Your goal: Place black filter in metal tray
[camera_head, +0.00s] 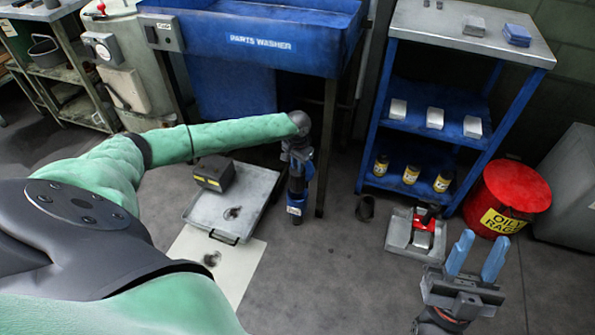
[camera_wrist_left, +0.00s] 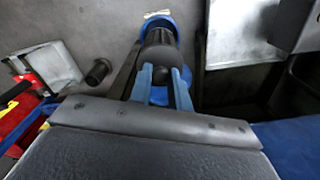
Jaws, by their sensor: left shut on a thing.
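My left gripper (camera_head: 297,178) points down beside the right edge of the metal tray (camera_head: 200,209). It is shut on a dark cylindrical thing with a blue end and a white label, which I take for the black filter (camera_head: 295,205). The left wrist view shows this filter (camera_wrist_left: 160,37) between the blue fingertips (camera_wrist_left: 160,78). The grey tray lies on the floor, with a dark box (camera_head: 214,173) and a dark stain on it. The held filter appears outside the tray; its height above the floor is unclear. My right gripper (camera_head: 476,257) is open and empty at lower right.
A small black cylinder (camera_head: 365,208) is on the floor right of the left gripper. A second tray (camera_head: 403,233) holds a red-handled tool. A blue shelf cart (camera_head: 378,125), a red oily-rags can (camera_head: 510,190) and the parts washer (camera_head: 255,40) stand behind. A stained sheet (camera_head: 235,268) lies in front.

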